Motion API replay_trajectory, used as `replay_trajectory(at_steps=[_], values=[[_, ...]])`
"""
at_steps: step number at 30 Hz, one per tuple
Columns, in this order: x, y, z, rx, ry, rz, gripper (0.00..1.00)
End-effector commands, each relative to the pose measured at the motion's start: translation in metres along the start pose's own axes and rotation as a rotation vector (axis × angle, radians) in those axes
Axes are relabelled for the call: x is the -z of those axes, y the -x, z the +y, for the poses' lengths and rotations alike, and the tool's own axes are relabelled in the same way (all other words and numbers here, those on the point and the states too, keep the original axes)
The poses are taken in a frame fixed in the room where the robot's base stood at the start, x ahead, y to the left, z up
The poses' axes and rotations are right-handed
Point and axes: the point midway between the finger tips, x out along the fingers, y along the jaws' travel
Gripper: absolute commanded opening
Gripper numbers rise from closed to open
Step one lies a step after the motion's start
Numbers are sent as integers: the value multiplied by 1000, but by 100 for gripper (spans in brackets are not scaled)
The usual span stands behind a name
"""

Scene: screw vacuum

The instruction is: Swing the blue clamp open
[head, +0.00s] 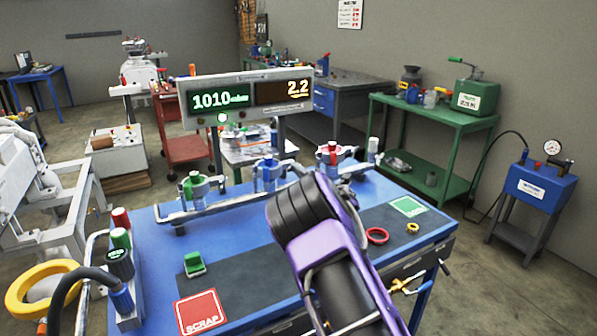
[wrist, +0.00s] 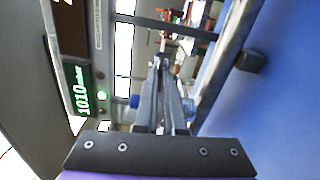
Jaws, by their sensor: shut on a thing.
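The blue clamp (head: 268,172) stands on the pipe rail at the back of the blue bench, between the green and red clamps. In the head view my purple and black arm reaches up to just in front of it and hides my fingertips. In the wrist view my gripper (wrist: 162,68) has its fingers close together, with blue parts of the clamp (wrist: 135,101) showing on both sides of them. My gripper is shut on the blue clamp. The fingers cover the exact place of contact, and how far the clamp stands open cannot be told.
The green clamp (head: 194,186) is left along the rail, the red clamp (head: 333,153) right. The display (head: 249,98) stands behind. A hose hangs front left.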

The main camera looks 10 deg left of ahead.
Motion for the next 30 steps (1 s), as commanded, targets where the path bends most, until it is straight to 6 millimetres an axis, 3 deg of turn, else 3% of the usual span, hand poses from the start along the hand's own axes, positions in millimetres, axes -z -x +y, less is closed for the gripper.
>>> replay_trajectory(at_steps=[8,30], values=[[0,0,0,0,99,1,0],[0,0,1,-1,609,0,0]])
